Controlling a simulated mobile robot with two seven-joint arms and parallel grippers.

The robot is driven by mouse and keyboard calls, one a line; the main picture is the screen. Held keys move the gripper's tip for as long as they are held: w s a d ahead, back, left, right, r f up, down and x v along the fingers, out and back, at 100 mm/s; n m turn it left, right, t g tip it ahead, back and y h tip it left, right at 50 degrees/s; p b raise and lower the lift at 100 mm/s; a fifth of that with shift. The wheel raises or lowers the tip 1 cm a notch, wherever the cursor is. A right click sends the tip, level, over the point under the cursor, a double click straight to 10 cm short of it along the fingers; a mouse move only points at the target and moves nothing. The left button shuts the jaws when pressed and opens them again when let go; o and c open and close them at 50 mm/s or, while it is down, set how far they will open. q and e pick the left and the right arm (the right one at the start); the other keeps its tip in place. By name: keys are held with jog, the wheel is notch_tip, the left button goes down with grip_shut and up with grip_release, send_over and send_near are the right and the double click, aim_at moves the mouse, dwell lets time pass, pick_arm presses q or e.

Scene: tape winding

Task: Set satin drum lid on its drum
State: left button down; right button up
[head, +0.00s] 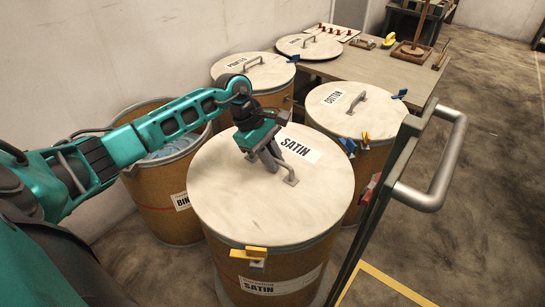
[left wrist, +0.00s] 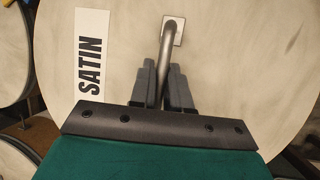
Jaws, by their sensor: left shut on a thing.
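The satin drum lid (head: 235,205) is a round pale lid with a SATIN label (head: 300,150) and a metal handle. It lies level over the top of the satin drum (head: 265,280), a brown drum whose front also reads SATIN. Whether it is fully seated cannot be told. My left gripper (head: 272,160) is shut on the lid's handle, its arm coming in from the left. In the left wrist view the fingers (left wrist: 165,85) close around the handle bar (left wrist: 168,55). A yellow latch (head: 249,252) sits at the drum's front rim. My right gripper is not in view.
An open drum (head: 165,200) labelled BIN stands behind left. Lidded drums marked PRINTED (head: 250,72) and COTTON (head: 355,108) stand behind. Another lid (head: 308,46) lies on the workbench (head: 385,70). A metal rail handle (head: 440,165) is close on the right.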

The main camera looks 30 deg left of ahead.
pick_arm(q)
jog(key=c, duration=1.1)
grip_release()
jog(key=shift+r, duration=0.1)
jog(key=shift+o, duration=0.4)
jog(key=p+v, duration=0.2)
jog(key=v, duration=1.1)
